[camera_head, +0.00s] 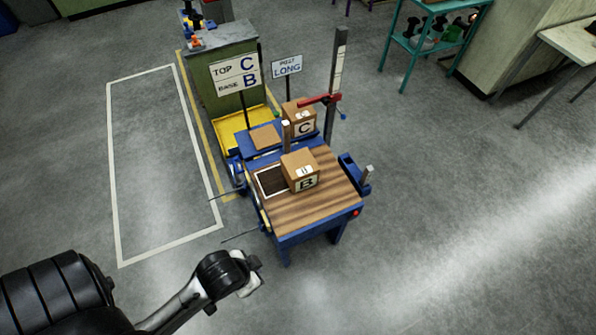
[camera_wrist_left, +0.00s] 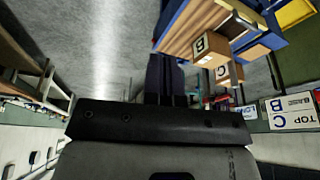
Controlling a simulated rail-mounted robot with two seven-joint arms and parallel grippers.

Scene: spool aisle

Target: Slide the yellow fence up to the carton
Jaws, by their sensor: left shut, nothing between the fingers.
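A brown carton marked B (camera_head: 300,170) stands on the wooden top of a blue table (camera_head: 312,213), beside a dark framed rectangle (camera_head: 270,180). A second carton marked C (camera_head: 299,117) stands behind it. A narrow yellowish piece (camera_head: 265,220) shows at the table's left edge; I cannot tell if it is the yellow fence. My left gripper (camera_head: 254,275) is in front of the table at its lower left, apart from it, shut and empty. In the left wrist view its dark fingers (camera_wrist_left: 165,78) are together, with carton B (camera_wrist_left: 207,48) beyond. My right gripper is out of view.
Thin dark rods (camera_head: 240,236) stick out from the table's left side. Behind stand a yellow panel (camera_head: 236,133), a green cabinet (camera_head: 218,70) and signs (camera_head: 235,74). A red-armed post (camera_head: 333,85) rises at the back right. A white-outlined floor area (camera_head: 150,150) on the left is clear.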

